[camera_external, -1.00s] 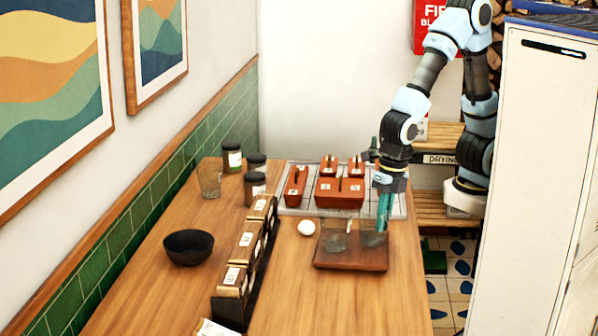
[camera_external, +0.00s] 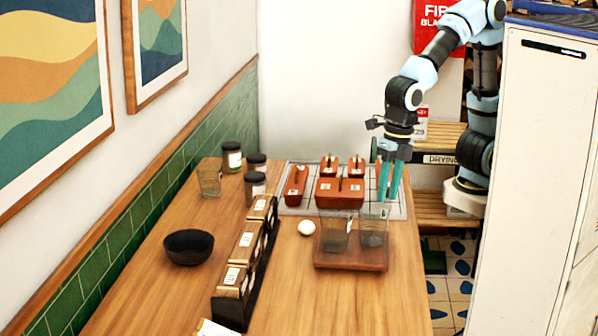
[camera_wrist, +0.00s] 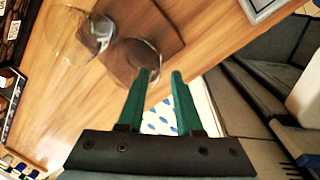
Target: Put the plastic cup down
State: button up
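Two clear cups stand upright side by side on a brown wooden tray (camera_external: 350,265) near the table's right edge. The right cup (camera_external: 374,232) is nearest my gripper (camera_external: 390,197), and the left cup (camera_external: 334,234) is beside it. I cannot tell which one is the plastic cup. My gripper points down with its green fingers at and just above the right cup's rim. In the wrist view my gripper (camera_wrist: 163,75) has its fingers apart with nothing between them. The right cup (camera_wrist: 128,62) lies just beyond the left fingertip, over the tray (camera_wrist: 157,14).
A white egg-like object (camera_external: 306,228) lies left of the tray. Terracotta boxes (camera_external: 340,192) sit on a tiled mat behind. A black rack of small boxes (camera_external: 246,262), dark bowl (camera_external: 188,247), several jars (camera_external: 232,157) and a glass (camera_external: 209,180) are further left. The front table is clear.

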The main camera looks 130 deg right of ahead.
jog(key=shift+s+r, duration=0.15)
jog(key=shift+r, duration=1)
jog(key=shift+s+r, duration=0.15)
jog(key=shift+r, duration=0.95)
jog(key=s+a+f+m+y+p, duration=0.1)
jog(key=s+a+f+m+y, duration=0.15)
jog(key=f+m, duration=0.45)
jog(key=s+d+f+m, duration=0.1)
jog(key=f+m, duration=0.1)
jog(key=m, duration=0.1)
jog(key=s+d+f+m+h, duration=0.1)
jog(key=f+m, duration=0.1)
jog(key=m, duration=0.1)
jog(key=s+d+f+m+h+b, duration=0.1)
jog(key=d+f+m, duration=0.1)
jog(key=m, duration=0.2)
jog(key=shift+s+d+f, duration=0.1)
jog(key=shift+s+f, duration=0.05)
jog(key=shift+s, duration=0.1)
jog(key=shift+s+d+f+m+h, duration=0.25)
jog(key=shift+f+m, duration=0.1)
jog(key=shift+m, duration=0.45)
dwell(0.9)
